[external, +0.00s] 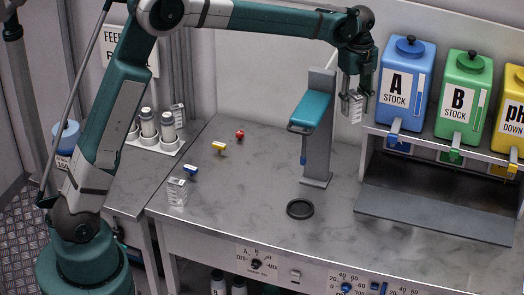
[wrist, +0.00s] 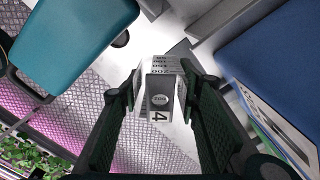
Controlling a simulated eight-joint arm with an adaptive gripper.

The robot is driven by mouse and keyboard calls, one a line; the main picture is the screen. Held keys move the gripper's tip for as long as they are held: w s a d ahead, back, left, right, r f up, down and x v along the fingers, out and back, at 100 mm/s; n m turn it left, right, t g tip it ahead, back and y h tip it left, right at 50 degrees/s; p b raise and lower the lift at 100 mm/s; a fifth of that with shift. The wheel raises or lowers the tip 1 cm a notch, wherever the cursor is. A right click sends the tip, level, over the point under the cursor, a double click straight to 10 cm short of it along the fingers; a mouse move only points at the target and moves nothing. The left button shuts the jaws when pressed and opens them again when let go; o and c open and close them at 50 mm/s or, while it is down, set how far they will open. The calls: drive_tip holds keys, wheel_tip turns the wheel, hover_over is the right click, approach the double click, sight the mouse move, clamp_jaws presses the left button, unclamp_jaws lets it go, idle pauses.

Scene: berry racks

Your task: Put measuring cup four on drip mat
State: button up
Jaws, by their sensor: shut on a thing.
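My gripper (external: 356,92) is raised high at the upper right, beside the teal-topped stand and left of the blue stock tank. It is shut on measuring cup four (external: 352,109), a small clear-white box with dark markings. In the wrist view the cup (wrist: 159,92) sits between both fingers of my gripper (wrist: 163,82), and a "4" shows on it. The round black drip mat (external: 300,209) lies flat and empty on the grey bench, below and left of the cup, well apart from it.
The grey stand with its teal top (external: 311,108) rises behind the mat. Blue (external: 408,75), green (external: 466,90) and yellow tanks sit on a shelf at right. Another cup (external: 177,191) and small coloured pieces are at left. The bench around the mat is clear.

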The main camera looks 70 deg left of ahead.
drive_tip(key=s+d+f, duration=0.1)
drive_tip(key=d+f, duration=0.4)
drive_tip(key=f, duration=0.5)
drive_tip(key=d+f, duration=0.4)
drive_tip(key=f, duration=0.5)
drive_tip(key=w+d+f+b, duration=0.1)
drive_tip(key=w+d+f, duration=0.1)
drive_tip(key=d, duration=0.6)
drive_tip(key=w+d+f+m+b, duration=0.1)
drive_tip(key=w+d+f+b, duration=0.1)
drive_tip(key=d, duration=0.7)
drive_tip(key=shift+w+b, duration=0.3)
drive_tip(key=shift+w, duration=0.15)
drive_tip(key=shift+d, duration=0.1)
drive_tip(key=shift+f, duration=3.15)
drive_tip(key=shift+f, duration=0.1)
drive_tip(key=shift+f, duration=1.75)
drive_tip(key=shift+f, duration=0.15)
